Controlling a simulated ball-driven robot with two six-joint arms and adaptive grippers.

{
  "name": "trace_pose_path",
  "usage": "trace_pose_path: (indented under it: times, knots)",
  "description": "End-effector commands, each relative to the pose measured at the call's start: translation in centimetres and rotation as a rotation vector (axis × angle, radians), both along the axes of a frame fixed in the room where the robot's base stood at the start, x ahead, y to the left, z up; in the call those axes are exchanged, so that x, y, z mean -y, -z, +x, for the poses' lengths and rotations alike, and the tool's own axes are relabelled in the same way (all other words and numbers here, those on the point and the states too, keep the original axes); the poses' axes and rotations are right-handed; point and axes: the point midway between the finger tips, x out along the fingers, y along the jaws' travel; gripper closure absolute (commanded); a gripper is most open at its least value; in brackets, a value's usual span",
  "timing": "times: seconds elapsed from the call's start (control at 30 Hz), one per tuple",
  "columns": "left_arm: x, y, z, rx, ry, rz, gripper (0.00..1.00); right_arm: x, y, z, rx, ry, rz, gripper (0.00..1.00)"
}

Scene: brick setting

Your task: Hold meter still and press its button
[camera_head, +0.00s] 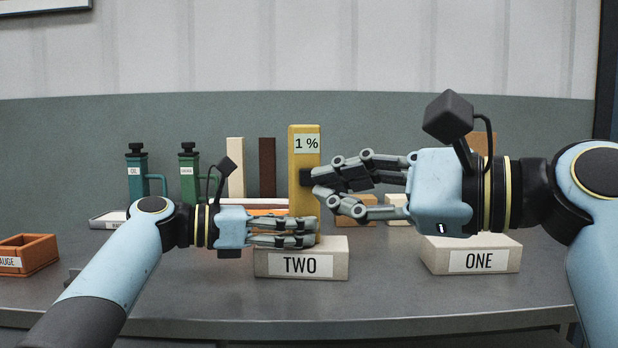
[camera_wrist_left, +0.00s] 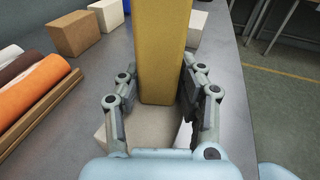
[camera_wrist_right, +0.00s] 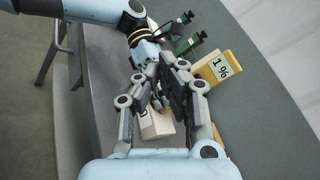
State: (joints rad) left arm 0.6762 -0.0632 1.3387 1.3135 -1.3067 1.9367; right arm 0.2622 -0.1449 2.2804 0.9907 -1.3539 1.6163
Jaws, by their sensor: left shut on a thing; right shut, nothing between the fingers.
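The yellow meter (camera_head: 304,143) stands upright over the block labelled TWO (camera_head: 325,264); its display reads "1 %". My left gripper (camera_head: 315,232) is shut on the meter's lower part, which also shows between its fingers in the left wrist view (camera_wrist_left: 163,45). A dark square button (camera_head: 304,175) is on the meter's face below the display. My right gripper (camera_head: 316,184) is shut and empty, its fingertips at the button and partly over it. Whether they touch is unclear. In the right wrist view, the meter (camera_wrist_right: 205,72) shows beyond the fingers, its button hidden.
A block labelled ONE (camera_head: 440,257) stands to the right. Behind are two pump bottles, teal (camera_head: 137,175) and green (camera_head: 190,172), plus a cream block (camera_head: 236,165) and a brown block (camera_head: 267,165). An orange-brown tray (camera_head: 40,252) is far left.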

Motion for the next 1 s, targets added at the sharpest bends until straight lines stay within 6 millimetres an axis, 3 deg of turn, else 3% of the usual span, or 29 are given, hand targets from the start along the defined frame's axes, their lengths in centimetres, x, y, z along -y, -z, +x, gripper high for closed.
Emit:
trace_pose_path:
  times: [0.27,0.8,1.0]
  knots:
    - [-0.1,0.4,0.0,-0.007,-0.001,0.004,0.81,-0.1,0.1,0.5,-0.002,0.0,-0.001,1.0]
    - [-0.1,0.4,0.0,-0.007,-0.001,0.004,0.81,-1.6,0.1,7.2,-0.001,0.0,-0.001,1.0]
    - [-0.1,0.4,0.0,-0.007,-0.001,0.004,0.81,-1.8,0.2,8.4,-0.001,0.0,-0.001,1.0]
